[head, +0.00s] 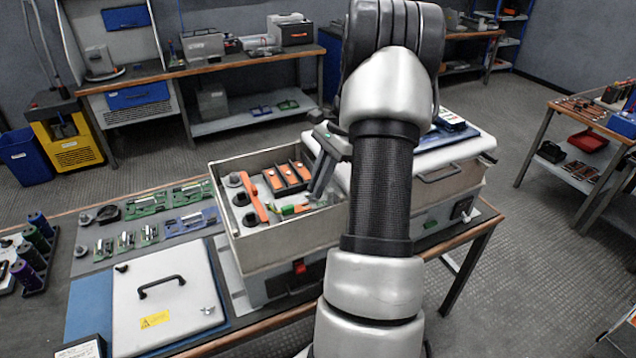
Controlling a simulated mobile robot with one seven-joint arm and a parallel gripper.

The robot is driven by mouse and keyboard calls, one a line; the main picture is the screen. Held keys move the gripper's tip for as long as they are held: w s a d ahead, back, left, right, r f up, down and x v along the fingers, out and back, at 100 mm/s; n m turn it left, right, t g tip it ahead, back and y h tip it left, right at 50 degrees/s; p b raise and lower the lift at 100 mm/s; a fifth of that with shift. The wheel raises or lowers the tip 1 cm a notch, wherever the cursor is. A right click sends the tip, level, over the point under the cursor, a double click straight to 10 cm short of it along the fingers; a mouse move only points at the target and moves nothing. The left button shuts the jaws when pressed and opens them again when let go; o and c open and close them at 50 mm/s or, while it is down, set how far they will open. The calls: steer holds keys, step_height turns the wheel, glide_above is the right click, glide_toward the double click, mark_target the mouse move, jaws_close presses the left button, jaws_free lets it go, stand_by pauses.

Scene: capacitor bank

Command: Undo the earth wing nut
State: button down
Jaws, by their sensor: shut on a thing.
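The open grey box (262,235) stands on the bench with its inside facing up. Inside it, a green and yellow lead (292,210) runs to the right side, towards my fingertips. My gripper (318,198) reaches down into the right part of the box from above, its fingers close together at the end of this lead. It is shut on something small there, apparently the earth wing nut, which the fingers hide.
An orange bar (254,198) and dark blocks with orange tops (287,177) sit inside the box near my gripper. The box walls rise around it. A white lid panel with a black handle (162,284) lies at the front left. Green circuit boards (147,204) lie on a grey mat.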

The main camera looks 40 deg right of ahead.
steer(key=shift+w+n, duration=0.1)
steer(key=shift+n, duration=0.4)
steer(key=c, duration=1.9)
jaws_free()
steer(key=w+p+v, duration=0.1)
steer(key=v, duration=1.6)
steer(key=shift+s+d+r+p, duration=0.15)
steer(key=shift+s+r+p, duration=0.1)
steer(key=shift+p, duration=0.15)
